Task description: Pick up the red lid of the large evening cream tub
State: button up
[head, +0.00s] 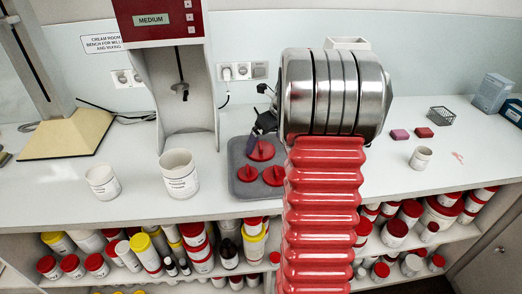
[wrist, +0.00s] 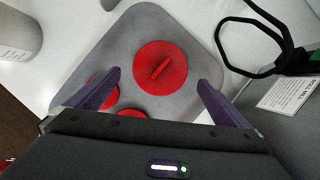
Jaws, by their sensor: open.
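Three red lids lie on a grey mat (head: 258,191). The back lid (head: 261,152) looks the largest in the wrist view (wrist: 160,68), round with a raised bar grip. The front-left lid (head: 247,174) and front-right lid (head: 273,177) are partly hidden by my gripper in the wrist view. I cannot read which lid belongs to the evening cream. My gripper (wrist: 159,82) is open and empty, its two purple-grey fingers on either side of the large lid in that view. A large white open tub (head: 179,178) stands left of the mat.
A smaller white tub (head: 102,182) stands further left, another (head: 420,158) at right. A red-and-grey mixer (head: 188,90) rises behind the large tub. A black looped thing (wrist: 250,45) lies close to the right finger in the wrist view. Shelves below hold several tubs.

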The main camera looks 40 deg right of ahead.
aim_at(263, 151)
jog(key=shift+x, duration=2.3)
jog(key=shift+w+r, duration=0.1)
jog(key=shift+c, duration=0.6)
jog(key=c, duration=0.8)
jog(key=shift+r, duration=0.1)
notch_tip(263, 151, up, 10)
jog(key=shift+f, duration=0.1)
